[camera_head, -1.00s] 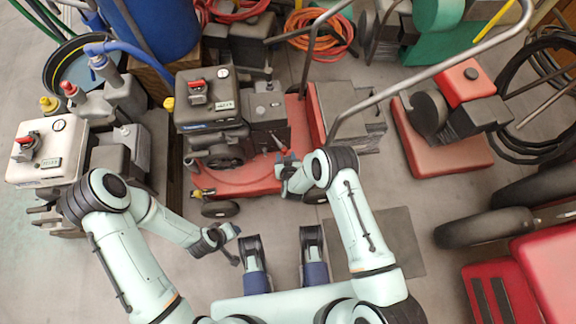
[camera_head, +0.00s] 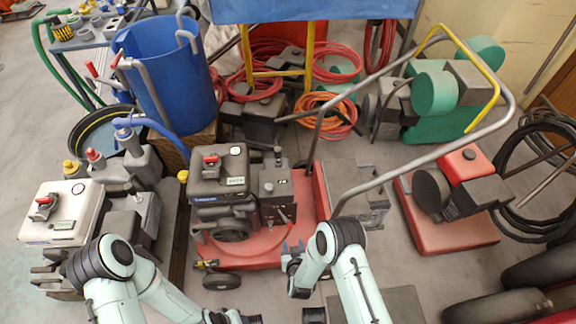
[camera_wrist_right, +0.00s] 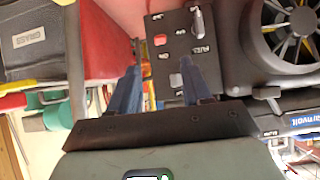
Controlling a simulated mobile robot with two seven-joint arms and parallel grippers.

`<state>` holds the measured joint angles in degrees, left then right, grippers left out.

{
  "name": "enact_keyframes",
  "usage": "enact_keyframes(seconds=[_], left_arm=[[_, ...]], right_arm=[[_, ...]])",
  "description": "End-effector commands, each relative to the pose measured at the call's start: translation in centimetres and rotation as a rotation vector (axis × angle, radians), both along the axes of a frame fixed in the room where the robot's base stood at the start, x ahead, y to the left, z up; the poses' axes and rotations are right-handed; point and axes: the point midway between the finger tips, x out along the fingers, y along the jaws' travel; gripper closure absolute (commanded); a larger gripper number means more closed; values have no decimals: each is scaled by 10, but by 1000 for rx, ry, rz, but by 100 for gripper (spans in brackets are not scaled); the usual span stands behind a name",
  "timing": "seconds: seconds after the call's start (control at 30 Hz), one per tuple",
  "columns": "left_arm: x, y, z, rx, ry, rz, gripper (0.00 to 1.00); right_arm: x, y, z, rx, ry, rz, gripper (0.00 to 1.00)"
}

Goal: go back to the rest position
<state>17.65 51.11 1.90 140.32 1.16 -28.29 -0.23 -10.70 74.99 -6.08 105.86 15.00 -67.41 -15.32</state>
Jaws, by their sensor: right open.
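My right gripper (camera_head: 291,250) is in front of the red-decked machine (camera_head: 312,200) with the dark engine (camera_head: 222,187). In the right wrist view its two blue fingers (camera_wrist_right: 158,88) are apart, with nothing held between them. Beyond them is a dark control panel (camera_wrist_right: 182,42) with a red switch and a metal lever. My left gripper (camera_head: 228,317) is at the bottom edge, partly cut off, and its fingers cannot be made out.
A white-topped engine unit (camera_head: 62,212) stands at the left, and a blue barrel (camera_head: 165,80) behind it. A bent metal handle (camera_head: 420,155) arches over the right side. Another red machine (camera_head: 455,235) and black hoses (camera_head: 543,150) are at the right. A dark mat (camera_head: 385,303) lies on the floor.

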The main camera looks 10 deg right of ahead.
Motion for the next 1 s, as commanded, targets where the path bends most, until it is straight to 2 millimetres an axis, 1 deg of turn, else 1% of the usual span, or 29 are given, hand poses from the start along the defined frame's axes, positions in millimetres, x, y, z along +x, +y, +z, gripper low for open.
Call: enact_keyframes(seconds=[0.17,0.27,0.37,0.4,0.47,0.5,0.53,0.57,0.6,0.7,0.8,0.83,0.9,1.0], left_arm=[[0,0,1,0,-1,0,57],[-2,-1,12,-3,4,-2,57],[-8,-3,38,-10,21,-9,57],[-12,-4,50,-13,32,-13,57],[-17,-6,70,-21,53,-20,57],[-20,-7,83,-26,66,-25,57],[-22,-9,93,-29,76,-29,57],[-24,-10,101,-33,87,-33,57],[-27,-11,113,-38,101,-38,57],[-29,-14,136,-48,124,-47,57],[-30,-16,151,-54,142,-55,57],[-30,-16,154,-56,145,-56,57],[-30,-16,158,-58,150,-58,57],[-31,-17,159,-58,153,-59,57]], right_arm=[[-1,-1,1,1,3,-1,51],[-10,-9,7,17,53,-9,51],[-40,-29,23,63,188,-33,51],[-57,-38,32,93,265,-47,51],[-90,-50,48,146,395,-70,51],[-113,-56,60,184,486,-84,51],[-131,-60,70,212,553,-98,51],[-149,-63,82,241,616,-109,51],[-171,-66,97,278,699,-124,51],[-217,-68,134,358,868,-151,51],[-248,-67,164,412,983,-168,51],[-254,-66,170,424,1007,-170,51],[-265,-65,181,443,1048,-175,51],[-273,-64,186,455,1075,-177,51]])
